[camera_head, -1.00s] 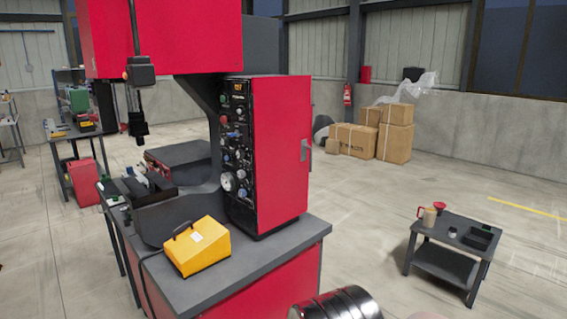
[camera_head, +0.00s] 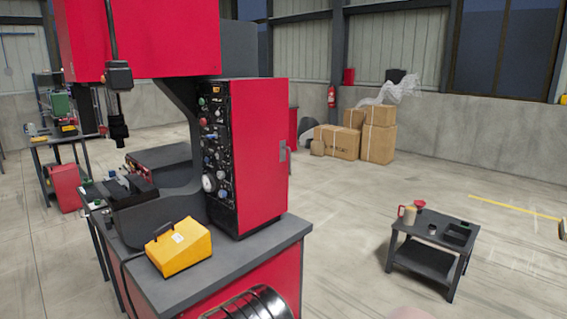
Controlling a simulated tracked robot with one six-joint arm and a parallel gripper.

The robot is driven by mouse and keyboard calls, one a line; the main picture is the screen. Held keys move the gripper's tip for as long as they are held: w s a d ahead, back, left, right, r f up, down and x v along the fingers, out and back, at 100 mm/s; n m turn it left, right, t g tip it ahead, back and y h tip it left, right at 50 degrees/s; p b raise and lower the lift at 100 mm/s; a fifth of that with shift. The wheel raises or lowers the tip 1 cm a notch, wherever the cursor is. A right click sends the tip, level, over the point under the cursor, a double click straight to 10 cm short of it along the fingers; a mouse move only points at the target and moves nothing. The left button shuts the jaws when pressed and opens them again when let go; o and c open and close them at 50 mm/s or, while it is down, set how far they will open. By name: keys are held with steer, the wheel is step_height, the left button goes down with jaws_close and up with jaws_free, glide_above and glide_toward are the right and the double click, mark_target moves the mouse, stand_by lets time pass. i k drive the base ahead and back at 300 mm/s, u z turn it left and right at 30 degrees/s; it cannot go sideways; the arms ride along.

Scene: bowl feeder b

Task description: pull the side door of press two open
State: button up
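The cabinet's right side is a tall red side door (camera_head: 262,165) that looks shut, flush with the cabinet. A small grey handle (camera_head: 282,151) sits near the door's right edge. No label in view shows which press this is. My gripper is not in view.
A yellow box (camera_head: 180,250) sits on the press base. A low black table (camera_head: 420,262) with a mug stands right. Cardboard boxes (camera_head: 360,138) are by the far wall. Floor between is clear.

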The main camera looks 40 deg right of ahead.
mark_target(258, 108)
steer(key=z, duration=0.05)
steer(key=i, duration=1)
steer(key=u, duration=0.05)
